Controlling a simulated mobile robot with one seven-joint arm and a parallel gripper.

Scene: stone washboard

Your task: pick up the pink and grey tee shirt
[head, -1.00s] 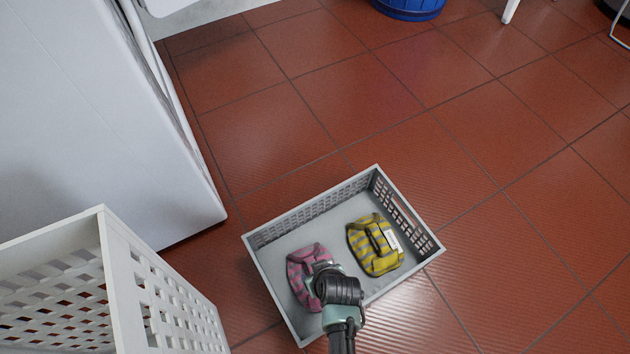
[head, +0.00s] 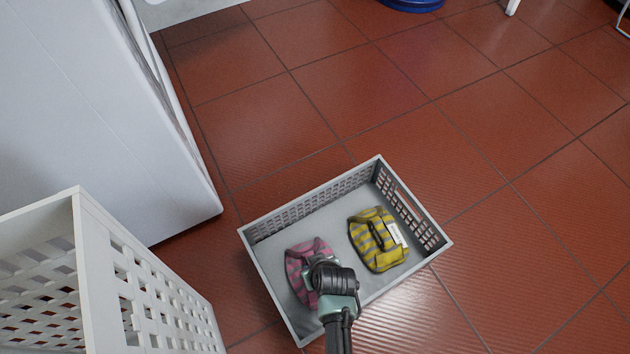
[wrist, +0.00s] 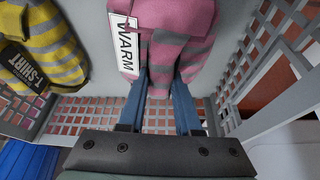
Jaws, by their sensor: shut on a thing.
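The pink and grey tee shirt (head: 303,262) is a folded striped bundle in the left part of a grey basket (head: 256,271) on the floor. In the wrist view the tee shirt (wrist: 178,47) carries a white label reading "WARM". My gripper (wrist: 168,92) has its two blue fingers closed on the near edge of the tee shirt. In the head view my gripper (head: 322,264) covers part of the tee shirt from above. I cannot tell whether the tee shirt is clear of the basket's bottom.
A yellow and grey tee shirt (head: 377,240) lies in the basket to the right, also at the left of the wrist view (wrist: 42,45). A white perforated basket (head: 150,283) stands at lower left, by a white appliance (head: 90,110). Tiled floor to the right is clear.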

